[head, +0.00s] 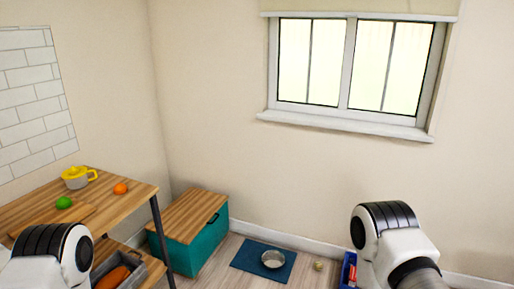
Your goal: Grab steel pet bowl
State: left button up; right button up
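The steel pet bowl (273,259) is a round, shiny bowl. It sits on a dark blue mat (247,262) on the wooden floor, below the window and near the wall. Parts of my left arm show at the lower left and parts of my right arm at the lower right, well apart from the bowl. Neither gripper is in the picture.
A teal chest (190,252) with a wooden lid stands left of the mat. A wooden shelf table (125,203) at the left holds a yellow juicer (76,181), a green fruit (64,202) and an orange (120,188). A blue crate (345,264) stands right.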

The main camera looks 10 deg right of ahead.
aim_at(272, 260)
jog(key=i+l+z, duration=0.15)
jog(key=i+z, duration=0.2)
jog(key=i, duration=0.4)
jog(key=i+z, duration=0.35)
jog(key=i, duration=0.35)
jog(key=i+l+u, duration=0.15)
jog(key=i+u, duration=0.15)
jog(key=i, duration=0.15)
jog(key=i+l+u, duration=0.3)
jog(key=i, duration=0.2)
jog(key=i+l+u, duration=0.35)
jog(key=i+j, duration=0.05)
